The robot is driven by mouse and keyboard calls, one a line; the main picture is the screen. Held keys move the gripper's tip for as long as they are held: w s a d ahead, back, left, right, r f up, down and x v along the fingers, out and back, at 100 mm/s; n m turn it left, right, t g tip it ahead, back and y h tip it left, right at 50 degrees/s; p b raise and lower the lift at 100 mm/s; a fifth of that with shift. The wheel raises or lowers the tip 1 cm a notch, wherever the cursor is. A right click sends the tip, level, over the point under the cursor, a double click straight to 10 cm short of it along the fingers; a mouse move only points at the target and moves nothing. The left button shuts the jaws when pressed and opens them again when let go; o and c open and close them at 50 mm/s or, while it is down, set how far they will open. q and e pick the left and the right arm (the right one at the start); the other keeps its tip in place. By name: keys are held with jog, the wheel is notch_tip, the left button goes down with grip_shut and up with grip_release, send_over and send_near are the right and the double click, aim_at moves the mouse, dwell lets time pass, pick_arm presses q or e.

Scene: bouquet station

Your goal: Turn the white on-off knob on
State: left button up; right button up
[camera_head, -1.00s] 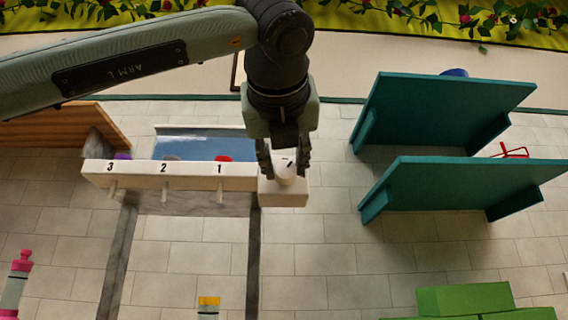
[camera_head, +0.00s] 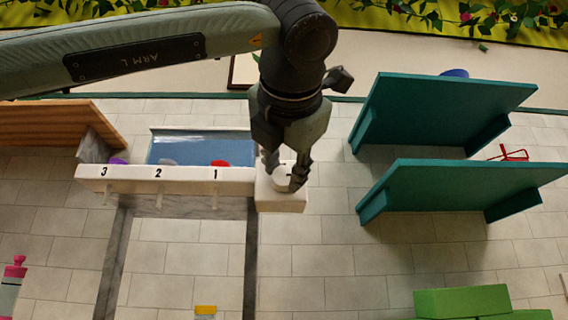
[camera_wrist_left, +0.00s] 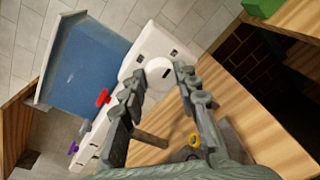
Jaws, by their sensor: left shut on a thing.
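The white on-off knob (camera_head: 282,181) sits on top of a small white box (camera_head: 283,203) at the right end of the numbered white panel. My left gripper (camera_head: 284,172) comes down from above, shut on the knob with one finger on each side. In the left wrist view the round white knob (camera_wrist_left: 159,71) shows between the two fingertips of my left gripper (camera_wrist_left: 160,82), on the white box (camera_wrist_left: 146,50). The fingers partly cover it in the head view. My right gripper is in neither view.
The white panel (camera_head: 135,177) carries numbers 3, 2 and 1, with purple, grey and red (camera_head: 219,163) pieces behind it. A blue basin (camera_head: 200,143) lies behind. Teal shelves (camera_head: 450,185) stand to the right. Green blocks (camera_head: 463,301) are at the front right.

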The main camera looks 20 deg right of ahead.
pick_arm(q)
jog(key=shift+m, duration=0.5)
jog(key=o, duration=1.2)
jog(key=shift+c, duration=0.2)
jog(key=shift+s, duration=0.1)
jog(key=v, duration=1.2)
jog(key=shift+d, duration=0.2)
